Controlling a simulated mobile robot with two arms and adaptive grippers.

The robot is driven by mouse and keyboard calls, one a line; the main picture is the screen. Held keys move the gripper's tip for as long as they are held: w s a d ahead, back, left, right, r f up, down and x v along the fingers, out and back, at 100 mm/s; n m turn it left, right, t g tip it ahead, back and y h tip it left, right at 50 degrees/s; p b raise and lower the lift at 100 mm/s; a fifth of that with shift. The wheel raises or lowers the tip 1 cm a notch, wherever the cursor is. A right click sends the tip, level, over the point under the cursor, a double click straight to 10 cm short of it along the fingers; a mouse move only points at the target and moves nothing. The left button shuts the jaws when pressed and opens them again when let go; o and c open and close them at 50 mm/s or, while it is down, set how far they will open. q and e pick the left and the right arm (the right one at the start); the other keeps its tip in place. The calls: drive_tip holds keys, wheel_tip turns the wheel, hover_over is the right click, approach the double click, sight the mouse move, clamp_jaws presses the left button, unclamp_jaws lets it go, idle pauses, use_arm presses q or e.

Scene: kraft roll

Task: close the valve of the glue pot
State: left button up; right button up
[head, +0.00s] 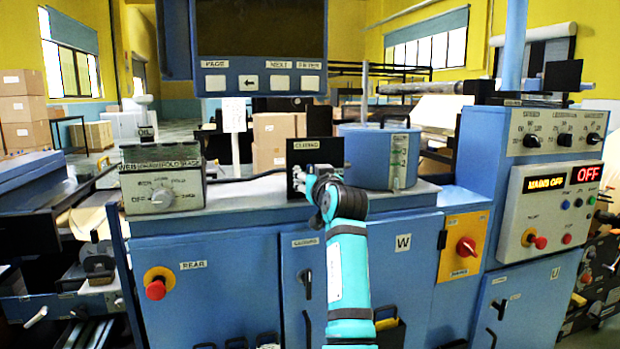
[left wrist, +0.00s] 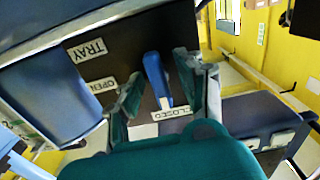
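The glue pot (head: 378,160) is a blue drum with a label, on the bench top. To its left stands a black valve plate (head: 318,152), partly hidden by my left gripper (head: 309,184). In the left wrist view the plate carries TRAY, OPEN (left wrist: 103,85) and CLOSED (left wrist: 172,115) labels. A blue valve lever (left wrist: 157,80) lies between the fingers of my left gripper (left wrist: 156,82), with one end near the CLOSED label. The fingers look apart, with gaps beside the lever. My right gripper is not in view.
A grey control box (head: 163,188) with a dial sits on the bench's left. A monitor (head: 258,45) hangs above. An orange switch panel (head: 464,245) and a control panel (head: 550,207) with buttons stand at the right. A red button (head: 156,289) projects at the lower left.

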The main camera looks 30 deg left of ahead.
use_arm(q)
wheel_tip(320, 180, up, 10)
drive_tip(key=shift+f, duration=0.1)
drive_tip(key=shift+f, duration=0.1)
idle(0.7)
